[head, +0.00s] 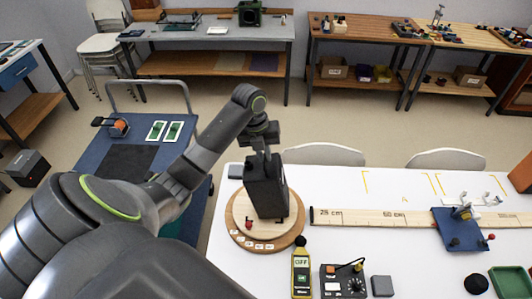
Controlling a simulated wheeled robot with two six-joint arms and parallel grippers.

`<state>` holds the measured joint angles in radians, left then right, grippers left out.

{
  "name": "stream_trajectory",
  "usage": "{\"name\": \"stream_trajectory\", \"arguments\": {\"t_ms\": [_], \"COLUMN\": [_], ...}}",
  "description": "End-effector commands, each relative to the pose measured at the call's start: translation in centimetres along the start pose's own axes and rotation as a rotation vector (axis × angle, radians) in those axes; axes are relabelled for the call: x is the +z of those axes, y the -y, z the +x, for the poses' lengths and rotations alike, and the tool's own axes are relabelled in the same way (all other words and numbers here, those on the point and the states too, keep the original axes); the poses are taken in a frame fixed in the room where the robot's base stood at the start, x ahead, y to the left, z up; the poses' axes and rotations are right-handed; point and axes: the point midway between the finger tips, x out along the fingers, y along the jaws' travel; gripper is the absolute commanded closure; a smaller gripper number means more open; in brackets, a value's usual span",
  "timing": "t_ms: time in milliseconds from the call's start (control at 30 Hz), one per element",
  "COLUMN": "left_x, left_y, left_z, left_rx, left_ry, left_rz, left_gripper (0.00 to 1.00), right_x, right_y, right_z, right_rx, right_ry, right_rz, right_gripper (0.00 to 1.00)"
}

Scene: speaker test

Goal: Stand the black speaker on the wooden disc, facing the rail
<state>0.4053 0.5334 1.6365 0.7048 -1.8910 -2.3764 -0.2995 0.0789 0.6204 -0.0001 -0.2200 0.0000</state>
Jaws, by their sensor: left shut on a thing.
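The black speaker (266,192) is a tall box, upright with a slight tilt in the head view. My left gripper (263,158) is shut on its top, coming down from above. The speaker is over the round wooden disc (286,238); I cannot tell whether its base touches the disc. The disc has small white labels along its front edge and a red piece on its left part. The wooden rail (350,217), marked in cm, runs right from beside the disc. The speaker's front face is hard to make out. My right gripper is not in view.
A blue plate with a small stand (459,234) sits across the rail. A yellow meter (301,274), a black knob box (343,281) and a grey block (382,286) lie in front. A blue cart (92,148) stands left.

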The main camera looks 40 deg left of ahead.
Motion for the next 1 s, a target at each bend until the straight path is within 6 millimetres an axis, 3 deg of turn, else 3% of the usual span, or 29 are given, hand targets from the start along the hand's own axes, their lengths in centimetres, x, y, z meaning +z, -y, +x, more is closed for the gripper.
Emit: {"name": "stream_trajectory", "arguments": {"t_ms": [1000], "left_x": [-0.6], "left_y": [-1.7], "left_z": [0.4], "left_rx": [0.008], "left_ry": [-0.019], "left_rz": [-0.006], "left_gripper": [1.00], "right_x": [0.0], "right_y": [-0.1], "right_z": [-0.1], "right_rx": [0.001], "right_ry": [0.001], "right_rz": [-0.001], "right_gripper": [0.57]}}
